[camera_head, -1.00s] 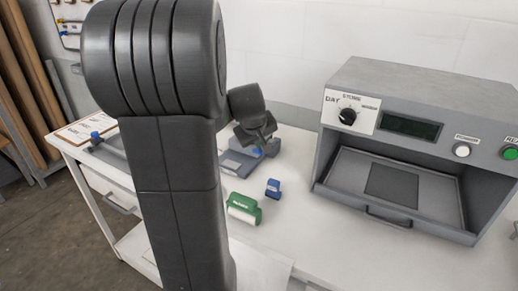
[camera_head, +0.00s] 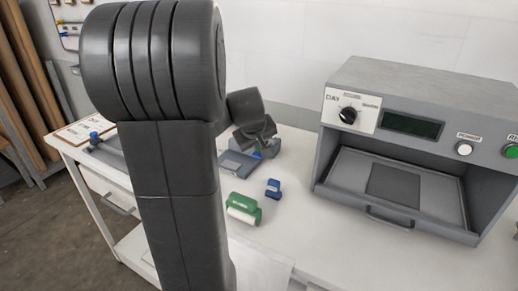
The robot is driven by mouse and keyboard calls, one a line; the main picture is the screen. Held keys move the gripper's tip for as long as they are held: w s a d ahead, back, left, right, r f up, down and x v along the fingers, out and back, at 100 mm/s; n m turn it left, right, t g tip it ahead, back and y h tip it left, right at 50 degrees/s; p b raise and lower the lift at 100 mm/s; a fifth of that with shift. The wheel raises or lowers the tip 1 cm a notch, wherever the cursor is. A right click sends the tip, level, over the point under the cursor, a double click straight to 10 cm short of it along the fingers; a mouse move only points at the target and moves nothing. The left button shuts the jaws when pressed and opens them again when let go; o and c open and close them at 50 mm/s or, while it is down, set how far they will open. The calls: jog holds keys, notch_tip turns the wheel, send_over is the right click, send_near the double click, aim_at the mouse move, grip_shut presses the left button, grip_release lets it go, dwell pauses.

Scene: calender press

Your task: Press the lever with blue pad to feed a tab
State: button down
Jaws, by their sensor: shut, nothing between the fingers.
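A grey-blue tab feeder (camera_head: 238,163) sits on the white table, partly hidden behind my dark arm. A small patch of its blue pad (camera_head: 258,155) shows just below my gripper (camera_head: 262,137). My gripper is shut and empty, pointing down over the feeder's back part. The gripper hides most of the lever, and I cannot tell whether the fingertips touch the pad.
A green roller tool (camera_head: 243,208) and a small blue object (camera_head: 273,188) lie in front of the feeder. A grey press (camera_head: 420,140) with an open bay stands at right. A clipboard (camera_head: 82,131) lies at far left. My arm blocks the left middle.

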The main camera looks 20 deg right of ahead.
jog(key=shift+f, duration=0.2)
dwell(0.6)
jog(key=shift+w+d+r+p, duration=0.15)
jog(key=shift+r+p, duration=0.55)
jog(key=shift+r, duration=0.2)
jog(key=shift+w+d+r+p, duration=0.1)
jog(key=shift+d+r+p, duration=0.05)
jog(key=shift+r+p, duration=0.65)
jog(key=shift+w+d+r+p, duration=0.15)
jog(key=shift+r+p, duration=0.5)
jog(key=shift+r, duration=0.2)
jog(key=shift+w+d+r+p, duration=0.15)
jog(key=shift+d+r+p, duration=0.05)
jog(key=shift+r+p, duration=0.55)
jog(key=shift+w+d+r+p, duration=0.15)
jog(key=shift+r+p, duration=0.45)
jog(key=shift+r, duration=0.3)
